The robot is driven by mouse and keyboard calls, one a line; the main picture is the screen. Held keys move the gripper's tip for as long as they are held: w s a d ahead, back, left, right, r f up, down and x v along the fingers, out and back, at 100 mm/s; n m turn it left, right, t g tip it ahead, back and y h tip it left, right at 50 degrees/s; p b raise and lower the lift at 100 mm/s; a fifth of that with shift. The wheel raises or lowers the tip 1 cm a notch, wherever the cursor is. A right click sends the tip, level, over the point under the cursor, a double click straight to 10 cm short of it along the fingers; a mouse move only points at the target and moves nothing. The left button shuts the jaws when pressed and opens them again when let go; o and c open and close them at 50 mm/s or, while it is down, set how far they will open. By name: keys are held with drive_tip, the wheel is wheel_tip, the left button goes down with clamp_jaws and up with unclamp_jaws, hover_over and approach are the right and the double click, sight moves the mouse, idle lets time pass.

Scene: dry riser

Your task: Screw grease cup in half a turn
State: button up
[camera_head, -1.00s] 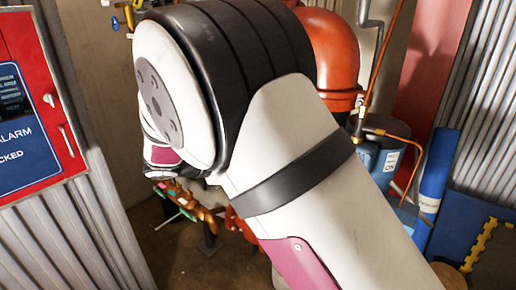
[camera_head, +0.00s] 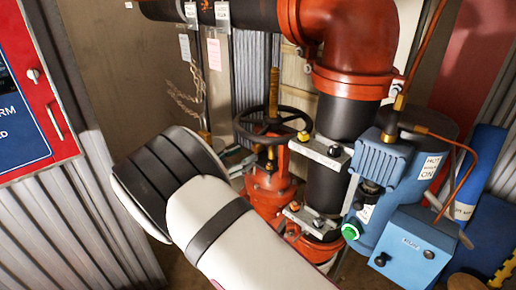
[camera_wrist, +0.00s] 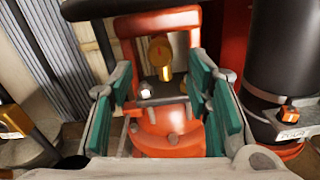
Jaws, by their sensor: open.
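In the wrist view my gripper (camera_wrist: 160,88) is open, with green pads on either side of the red valve (camera_wrist: 170,140). A brass, round-headed part (camera_wrist: 160,55) stands inside the valve's red yoke, seen between the fingers. A small pale metal knob (camera_wrist: 146,91) sits lower, near the left finger. I cannot tell for sure which of these small fittings is the grease cup. Neither visibly touches a finger. In the head view my gripper (camera_head: 238,158) is mostly hidden behind my arm, near the red valve (camera_head: 271,190) under the black handwheel (camera_head: 272,126).
A black pipe with clamp collars (camera_head: 325,190) stands right of the valve. Beyond it are a blue motor unit (camera_head: 385,175) and a blue box (camera_head: 415,245). The red pipe elbow (camera_head: 350,45) is above. The red alarm cabinet (camera_head: 45,110) is at the left.

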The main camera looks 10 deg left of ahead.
sight(254, 150)
drive_tip(key=x, duration=0.7)
drive_tip(key=shift+w+d, duration=0.1)
drive_tip(key=shift+w, duration=0.05)
drive_tip(key=shift+c, duration=0.4)
clamp_jaws()
